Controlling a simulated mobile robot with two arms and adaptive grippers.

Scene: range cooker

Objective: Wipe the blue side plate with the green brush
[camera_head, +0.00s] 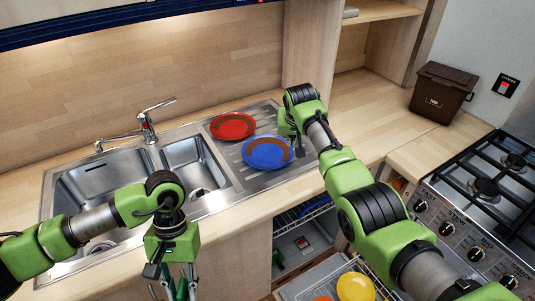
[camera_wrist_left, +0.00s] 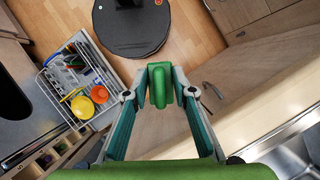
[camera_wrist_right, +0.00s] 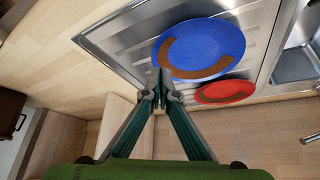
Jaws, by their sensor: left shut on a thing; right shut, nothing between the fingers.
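The blue side plate (camera_head: 262,158) lies on the sink's ribbed drainboard, with a curved brown smear on it. It also shows in the right wrist view (camera_wrist_right: 210,38). My left gripper (camera_wrist_left: 160,90) is shut on the green brush (camera_wrist_left: 160,84), held in front of the counter, away from the plate. Only the brush's green end shows between the fingertips; the rest is hidden. My right gripper (camera_wrist_right: 160,92) is shut and empty. It is beside the plate's right edge in the head view; I cannot tell whether it touches.
A red plate (camera_head: 233,126) with a brown smear lies behind the blue one. The sink bowls (camera_head: 98,188) and tap (camera_head: 148,122) are to the left. A pulled-out dishwasher rack (camera_wrist_left: 92,80) holds yellow and orange dishes below. A brown bin (camera_head: 442,92) and hob (camera_head: 485,188) stand right.

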